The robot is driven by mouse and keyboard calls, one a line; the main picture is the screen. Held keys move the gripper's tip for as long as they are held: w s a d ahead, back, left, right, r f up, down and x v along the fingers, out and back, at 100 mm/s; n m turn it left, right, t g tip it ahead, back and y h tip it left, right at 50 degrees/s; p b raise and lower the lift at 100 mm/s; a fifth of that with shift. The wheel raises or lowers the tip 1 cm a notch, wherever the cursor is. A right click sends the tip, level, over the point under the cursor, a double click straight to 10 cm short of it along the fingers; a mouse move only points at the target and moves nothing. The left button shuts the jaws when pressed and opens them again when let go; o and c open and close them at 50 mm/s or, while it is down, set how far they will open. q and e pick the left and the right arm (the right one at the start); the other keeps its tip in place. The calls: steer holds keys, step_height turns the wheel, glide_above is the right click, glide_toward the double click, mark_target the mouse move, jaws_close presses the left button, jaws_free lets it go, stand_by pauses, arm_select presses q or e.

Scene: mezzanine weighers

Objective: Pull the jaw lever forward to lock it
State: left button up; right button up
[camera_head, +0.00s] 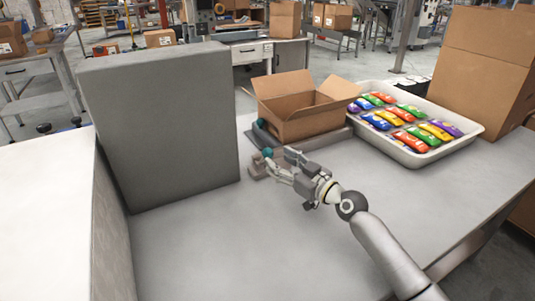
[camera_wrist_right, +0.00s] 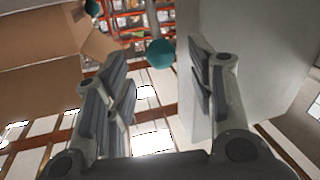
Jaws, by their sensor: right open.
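The jaw lever shows as a teal ball knob (camera_head: 267,152) beside the open cardboard box, in the middle of the head view. In the right wrist view the teal knob (camera_wrist_right: 160,53) appears between the fingertips, toward the top. My right gripper (camera_head: 281,163) is open, with its fingers reaching toward the knob. I cannot tell whether either finger touches it. The lever's shaft and base are mostly hidden by the gripper. A dark grey jaw (camera_head: 264,136) lies along the left side of the box. My left gripper is out of view.
The open cardboard box (camera_head: 297,128) stands just beyond the gripper. A white tray (camera_head: 470,131) of colourful packets is to its right. A tall grey panel (camera_head: 165,125) stands to the left. The grey table (camera_head: 220,245) is clear in front.

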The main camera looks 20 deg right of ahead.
mark_target(272, 156)
steer(key=x, duration=0.6)
steer(key=shift+a, duration=0.1)
jaws_close()
